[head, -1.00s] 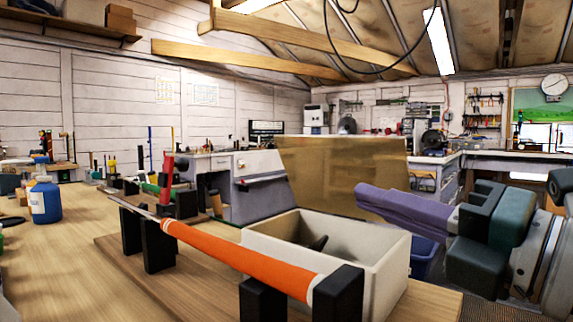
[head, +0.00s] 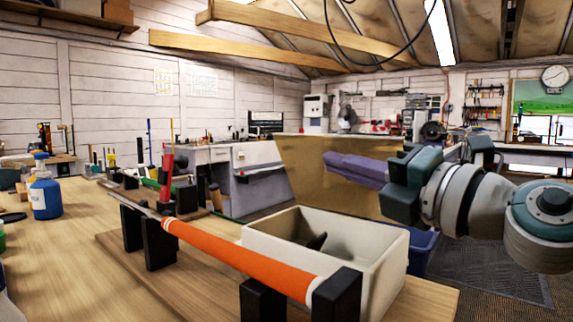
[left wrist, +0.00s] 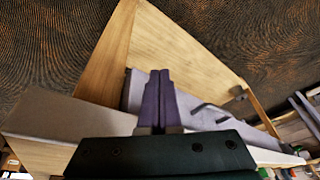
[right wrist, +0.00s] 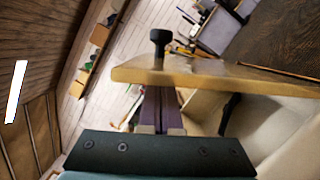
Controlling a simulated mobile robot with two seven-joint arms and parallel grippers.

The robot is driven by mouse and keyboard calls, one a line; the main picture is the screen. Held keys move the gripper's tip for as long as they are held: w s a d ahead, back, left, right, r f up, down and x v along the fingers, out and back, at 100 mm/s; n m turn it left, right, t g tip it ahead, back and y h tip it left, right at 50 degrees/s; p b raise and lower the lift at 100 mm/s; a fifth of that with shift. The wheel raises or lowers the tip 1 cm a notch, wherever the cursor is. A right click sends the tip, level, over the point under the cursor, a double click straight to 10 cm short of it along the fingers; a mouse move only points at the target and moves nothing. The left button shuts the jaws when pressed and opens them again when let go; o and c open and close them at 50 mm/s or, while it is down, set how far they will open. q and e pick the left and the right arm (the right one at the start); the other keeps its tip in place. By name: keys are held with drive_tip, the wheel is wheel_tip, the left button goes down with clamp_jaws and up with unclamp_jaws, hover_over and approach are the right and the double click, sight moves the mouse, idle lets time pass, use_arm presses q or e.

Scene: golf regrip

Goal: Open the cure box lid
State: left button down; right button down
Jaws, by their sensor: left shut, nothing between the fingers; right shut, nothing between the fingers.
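The cure box (head: 384,273) is an open-topped, off-white box on the bench. Its brown lid (head: 300,170) stands raised behind the opening, and a small dark object (head: 317,241) shows inside. My right gripper (head: 328,163) is shut and empty, with purple fingers overlapping the lid in the head view. In the right wrist view its fingers (right wrist: 159,92) reach just under the wooden lid edge (right wrist: 215,78), below a black knob (right wrist: 160,40); contact is unclear. My left gripper (left wrist: 157,75) is shut and empty in its wrist view, before a tan panel and pale walls; the head view does not show it.
A club with an orange grip (head: 240,257) lies across black supports (head: 337,297) right in front of the box. A blue bottle (head: 45,193) stands at the left. A blue bin (head: 422,252) is beyond the box. The bench's left front (head: 80,265) is clear.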

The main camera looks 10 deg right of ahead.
drive_tip(key=shift+w+d+r+m+p, duration=0.15)
drive_tip(key=shift+d+r+m+p, duration=0.15)
drive_tip(key=shift+m, duration=0.1)
drive_tip(key=w+d+r+m+p, duration=0.1)
drive_tip(key=m+p, duration=0.1)
drive_tip(key=w+d+r+m+p, duration=0.1)
drive_tip(key=m+p, duration=0.1)
drive_tip(key=shift+w+d+g+h, duration=0.1)
drive_tip(key=shift+d+g+h, duration=0.25)
drive_tip(key=shift+g+h, duration=0.05)
drive_tip(key=shift+w+d, duration=0.1)
drive_tip(key=shift+f, duration=0.2)
